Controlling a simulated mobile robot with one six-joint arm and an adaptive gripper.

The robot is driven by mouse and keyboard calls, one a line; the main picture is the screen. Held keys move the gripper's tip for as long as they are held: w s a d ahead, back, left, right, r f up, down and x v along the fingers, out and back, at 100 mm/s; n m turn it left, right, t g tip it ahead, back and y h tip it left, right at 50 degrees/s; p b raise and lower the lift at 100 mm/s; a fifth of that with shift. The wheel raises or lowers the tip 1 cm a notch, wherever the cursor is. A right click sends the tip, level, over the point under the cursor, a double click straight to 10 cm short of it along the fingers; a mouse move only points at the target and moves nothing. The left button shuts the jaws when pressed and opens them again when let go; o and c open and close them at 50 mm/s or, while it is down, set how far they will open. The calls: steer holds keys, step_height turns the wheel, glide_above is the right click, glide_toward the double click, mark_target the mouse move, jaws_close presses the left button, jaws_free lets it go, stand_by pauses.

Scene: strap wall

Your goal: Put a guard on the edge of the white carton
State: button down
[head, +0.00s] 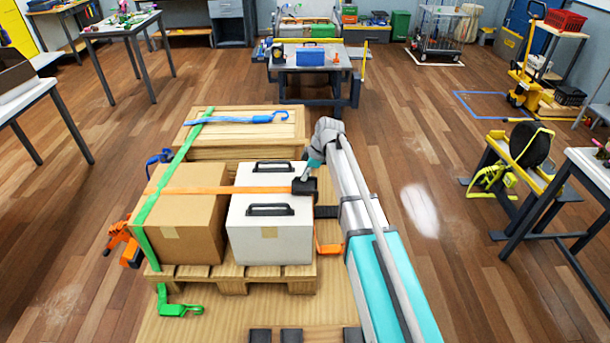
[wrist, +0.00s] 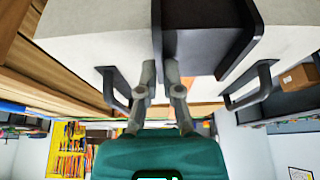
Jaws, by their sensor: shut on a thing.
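The white carton (head: 268,240) stands on the front right of the pallet, with two black handles on top. A black angled guard (head: 305,187) is at its upper right edge, where the orange strap (head: 215,190) crosses. My gripper (head: 309,170) reaches in from the right, above that edge. In the wrist view my gripper (wrist: 165,80) is shut on a fin of the black guard (wrist: 215,45), and the white carton (wrist: 90,30) fills the top of the picture between its handles. Whether the guard lies flush on the carton, and how the strap passes it, I cannot tell.
A brown box (head: 180,235) stands left of the carton, under a green strap (head: 150,205). A wooden crate (head: 240,145) with a blue strap (head: 245,119) is behind. An orange ratchet (head: 122,240) hangs at the left.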

steer(key=shift+f, duration=0.4)
steer(key=shift+a, duration=0.2)
steer(key=shift+a, duration=0.1)
steer(key=c, duration=0.7)
jaws_free()
steer(key=shift+r, duration=0.1)
